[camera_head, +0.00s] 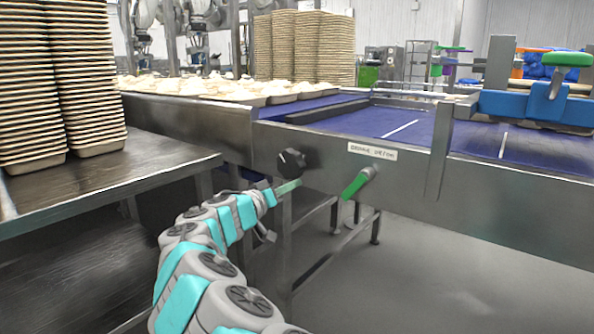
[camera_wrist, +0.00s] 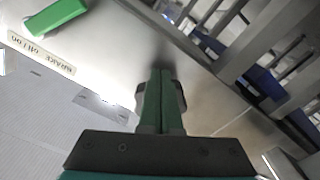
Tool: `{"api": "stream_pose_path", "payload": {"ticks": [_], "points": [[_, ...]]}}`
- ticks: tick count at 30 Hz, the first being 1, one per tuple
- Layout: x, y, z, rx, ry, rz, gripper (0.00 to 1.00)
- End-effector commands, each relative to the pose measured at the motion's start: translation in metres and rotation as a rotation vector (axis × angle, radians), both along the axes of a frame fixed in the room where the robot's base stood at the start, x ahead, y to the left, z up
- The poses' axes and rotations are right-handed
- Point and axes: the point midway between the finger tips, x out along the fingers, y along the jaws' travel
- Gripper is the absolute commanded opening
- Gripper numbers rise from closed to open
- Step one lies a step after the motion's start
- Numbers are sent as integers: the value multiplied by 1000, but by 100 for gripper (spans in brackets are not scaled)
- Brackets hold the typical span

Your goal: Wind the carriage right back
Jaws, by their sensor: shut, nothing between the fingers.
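My gripper (camera_head: 298,183) is shut and empty, its green fingers together just below a black knob (camera_head: 291,161) on the steel side panel. In the wrist view the closed fingers (camera_wrist: 163,74) overlap a dark rounded shape, probably that knob; I cannot tell whether they touch it. A green lever (camera_head: 357,184) sits on the panel to the right, tilted, and also shows in the wrist view (camera_wrist: 56,16). A blue block with a green handle (camera_head: 545,100), possibly the carriage, spans the blue belt at the right.
A steel table (camera_head: 120,178) with tall stacks of trays (camera_head: 85,75) stands at the left. Filled trays (camera_head: 215,88) lie on the belt (camera_head: 460,135) behind the panel. Frame legs (camera_head: 335,215) stand below. The floor (camera_head: 450,270) at the front right is clear.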

Motion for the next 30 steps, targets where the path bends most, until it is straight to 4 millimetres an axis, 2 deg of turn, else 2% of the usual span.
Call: {"api": "stream_pose_path", "payload": {"ticks": [30], "points": [[8,10,-9,0,1,-3,0]]}}
